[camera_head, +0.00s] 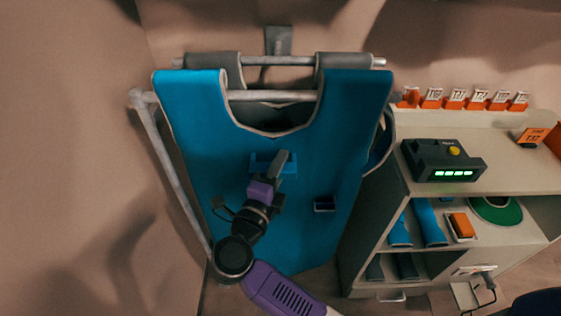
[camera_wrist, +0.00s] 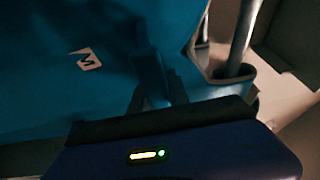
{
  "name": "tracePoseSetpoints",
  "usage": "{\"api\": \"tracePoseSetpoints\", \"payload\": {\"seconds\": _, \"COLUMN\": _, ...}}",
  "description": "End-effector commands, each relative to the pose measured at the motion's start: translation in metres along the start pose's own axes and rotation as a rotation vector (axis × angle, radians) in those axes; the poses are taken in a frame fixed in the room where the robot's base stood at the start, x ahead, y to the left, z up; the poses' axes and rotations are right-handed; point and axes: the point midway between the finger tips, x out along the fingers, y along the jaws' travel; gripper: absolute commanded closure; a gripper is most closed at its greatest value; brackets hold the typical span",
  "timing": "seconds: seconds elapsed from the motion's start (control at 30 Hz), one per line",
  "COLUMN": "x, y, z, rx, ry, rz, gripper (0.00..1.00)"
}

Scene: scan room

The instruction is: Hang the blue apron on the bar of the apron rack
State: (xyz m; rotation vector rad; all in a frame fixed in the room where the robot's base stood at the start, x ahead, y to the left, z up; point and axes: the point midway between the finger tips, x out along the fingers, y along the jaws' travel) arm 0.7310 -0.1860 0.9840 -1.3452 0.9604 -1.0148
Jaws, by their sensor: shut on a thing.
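The blue apron (camera_head: 300,215) hangs upright in front of the apron rack, its two shoulders at the top and a dark-edged neck opening between them. My gripper (camera_head: 270,165) is shut on a blue tab at the apron's chest. The rack's near bar (camera_head: 270,96) shows through the neck opening and passes behind the shoulders; I cannot tell whether the shoulders lie over it. In the wrist view the blue apron (camera_wrist: 50,45) with a white M label fills the left, and my gripper (camera_wrist: 160,80) is dark against it.
A grey apron (camera_head: 333,60) hangs on the rear bar (camera_head: 295,62). The rack's side pole (camera_head: 172,170) slopes down at left. A shelf unit (camera_head: 480,160) stands close at right, with a black device (camera_head: 442,160) and orange number tags on top. The wall is bare at left.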

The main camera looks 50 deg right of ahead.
Motion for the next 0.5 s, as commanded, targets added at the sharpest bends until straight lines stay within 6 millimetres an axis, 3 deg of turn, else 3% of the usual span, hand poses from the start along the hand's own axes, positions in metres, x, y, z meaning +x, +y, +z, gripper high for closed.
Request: {"api": "tracePoseSetpoints", "payload": {"seconds": 0.5, "x": 0.0, "y": 0.025, "z": 0.0, "rx": 0.002, "ry": 0.001, "rz": -0.005, "gripper": 1.0}}
